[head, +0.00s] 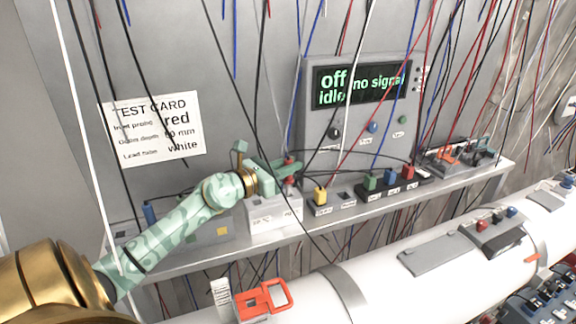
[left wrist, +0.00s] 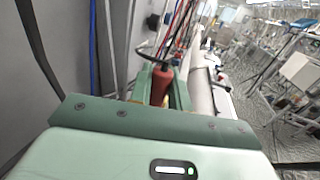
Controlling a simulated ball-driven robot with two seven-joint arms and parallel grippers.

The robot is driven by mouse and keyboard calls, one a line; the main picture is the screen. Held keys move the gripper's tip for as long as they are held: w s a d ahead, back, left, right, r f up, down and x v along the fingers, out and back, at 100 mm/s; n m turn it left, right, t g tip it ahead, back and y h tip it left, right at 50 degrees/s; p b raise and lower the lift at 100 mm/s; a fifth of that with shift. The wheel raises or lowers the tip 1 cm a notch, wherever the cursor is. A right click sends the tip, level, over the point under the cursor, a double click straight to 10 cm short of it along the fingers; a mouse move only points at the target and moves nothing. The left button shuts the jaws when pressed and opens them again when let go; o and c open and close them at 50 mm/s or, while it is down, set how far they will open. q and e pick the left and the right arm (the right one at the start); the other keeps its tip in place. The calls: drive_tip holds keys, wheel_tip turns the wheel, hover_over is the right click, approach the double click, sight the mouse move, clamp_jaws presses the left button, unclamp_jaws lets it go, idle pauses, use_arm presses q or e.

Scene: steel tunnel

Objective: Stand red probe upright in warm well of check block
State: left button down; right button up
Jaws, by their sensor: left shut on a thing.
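My left gripper (head: 288,168) reaches in from the left over the shelf and is shut on the red probe (head: 289,181). The red probe also shows in the left wrist view (left wrist: 162,86), between the green fingers, with a dark lead at its top. It looks roughly upright. A pale block with small labels (head: 265,225), seemingly the check block, stands on the shelf right below the gripper. The gripper hides much of the block's top, so I cannot tell whether the probe's tip is inside a well. My right gripper is not in view.
A rack with yellow, green, blue and red plugs (head: 345,207) stands close to the right. A display panel (head: 362,92) reads "off, idle, no signal". A test card (head: 152,127) is on the wall. Many leads hang in front of the shelf (head: 190,262).

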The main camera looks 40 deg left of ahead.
sight(285, 180)
use_arm(q)
drive_tip(key=shift+f+b, duration=1.75)
drive_tip(key=shift+f, duration=0.3)
drive_tip(key=c, duration=1.2)
unclamp_jaws()
drive_tip(key=shift+c, duration=0.2)
